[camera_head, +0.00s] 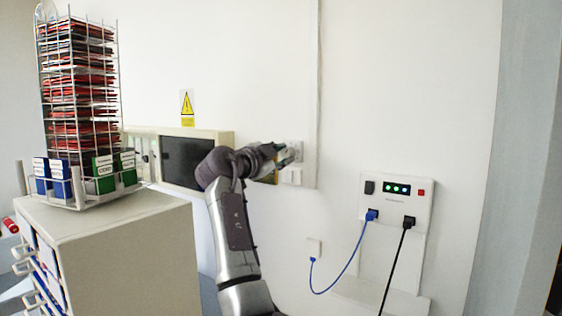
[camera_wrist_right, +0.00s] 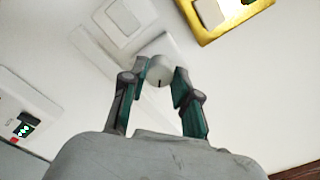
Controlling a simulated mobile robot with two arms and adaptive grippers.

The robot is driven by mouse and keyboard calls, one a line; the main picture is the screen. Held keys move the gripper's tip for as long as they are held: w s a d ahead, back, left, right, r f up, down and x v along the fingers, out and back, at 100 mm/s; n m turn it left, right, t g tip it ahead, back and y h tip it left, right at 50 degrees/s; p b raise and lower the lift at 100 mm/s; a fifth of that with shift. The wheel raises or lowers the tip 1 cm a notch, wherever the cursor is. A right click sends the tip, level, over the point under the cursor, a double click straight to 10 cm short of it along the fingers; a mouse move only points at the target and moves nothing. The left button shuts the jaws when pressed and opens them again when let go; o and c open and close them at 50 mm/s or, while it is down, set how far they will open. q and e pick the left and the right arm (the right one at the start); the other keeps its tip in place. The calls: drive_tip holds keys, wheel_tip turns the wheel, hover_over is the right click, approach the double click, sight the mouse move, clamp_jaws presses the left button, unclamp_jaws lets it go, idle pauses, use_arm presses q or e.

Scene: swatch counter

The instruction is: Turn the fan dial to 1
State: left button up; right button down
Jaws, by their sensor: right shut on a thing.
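The fan dial (camera_wrist_right: 160,70) is a small round light-grey knob with a dark pointer mark, on a white wall plate (camera_wrist_right: 178,52). It shows between the fingertips of my right gripper (camera_wrist_right: 157,77), which is shut on it. The numbers around the dial cannot be read. In the head view my right gripper (camera_head: 287,156) reaches the white switch plates on the wall, and the dial is hidden there. My left gripper is not in view.
A white rocker switch (camera_wrist_right: 124,16) and a gold-framed switch (camera_wrist_right: 226,11) sit close by the dial. A socket panel (camera_head: 395,215) with blue and black cables is to the right. A cabinet (camera_head: 125,235) with a swatch rack (camera_head: 80,110) stands left.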

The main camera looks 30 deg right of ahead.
drive_tip(key=shift+r+m, duration=0.1)
drive_tip(key=shift+m, duration=0.2)
drive_tip(key=c, duration=0.9)
unclamp_jaws()
drive_tip(key=shift+d, duration=0.1)
drive_tip(key=shift+o, duration=0.2)
drive_tip(key=v, duration=1.2)
drive_tip(key=shift+w, duration=0.1)
